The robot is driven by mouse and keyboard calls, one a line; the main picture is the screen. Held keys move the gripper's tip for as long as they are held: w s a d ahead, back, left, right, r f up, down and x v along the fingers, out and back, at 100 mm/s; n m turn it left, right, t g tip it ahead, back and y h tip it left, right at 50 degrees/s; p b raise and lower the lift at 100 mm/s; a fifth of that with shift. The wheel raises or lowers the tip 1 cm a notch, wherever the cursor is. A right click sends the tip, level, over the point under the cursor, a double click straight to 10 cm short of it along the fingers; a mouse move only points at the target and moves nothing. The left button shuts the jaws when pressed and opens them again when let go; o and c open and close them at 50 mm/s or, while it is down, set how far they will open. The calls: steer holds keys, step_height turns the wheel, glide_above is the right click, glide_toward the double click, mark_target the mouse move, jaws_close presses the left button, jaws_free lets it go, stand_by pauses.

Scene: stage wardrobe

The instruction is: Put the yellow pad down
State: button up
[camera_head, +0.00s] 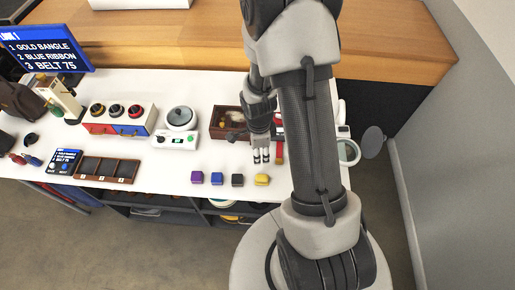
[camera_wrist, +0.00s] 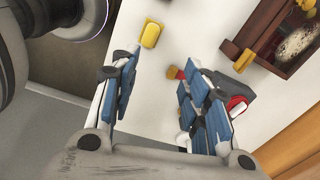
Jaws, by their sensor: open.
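The yellow pad (camera_head: 262,180) lies on the white table near its front edge, at the right end of a row of small blocks. In the wrist view the yellow pad (camera_wrist: 151,34) is beyond my left finger's tip, with white table around it. My gripper (camera_head: 261,158) is just behind the pad in the head view, pointing down. In the wrist view my gripper (camera_wrist: 160,78) has its blue-padded fingers spread apart, with nothing held between them. The pad looks apart from both fingers.
Purple (camera_head: 197,177), blue (camera_head: 217,178) and black (camera_head: 237,180) blocks stand left of the pad. A red item (camera_head: 279,153) lies close right of my gripper. A wooden box (camera_head: 226,122) stands behind. The table's front edge is near the pad.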

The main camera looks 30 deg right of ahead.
steer(key=s+a+r+n+t, duration=0.1)
steer(key=s+a+r+n, duration=0.15)
steer(key=r+n, duration=0.6)
steer(key=s+a+r+n+t, duration=0.1)
steer(key=a+r+n, duration=0.2)
steer(key=r, duration=1)
steer(key=s+a+r+n+t, duration=0.2)
steer(key=s+a+r+n, duration=0.2)
steer(key=s+r+n, duration=0.6)
steer(key=shift+s+a+n+y, duration=0.3)
steer(key=shift+s+a+n, duration=0.15)
steer(key=shift+s, duration=0.25)
step_height(320, 180, down, 5)
steer(key=b, duration=0.5)
steer(key=shift+r, duration=0.15)
steer(key=shift+o, duration=0.4)
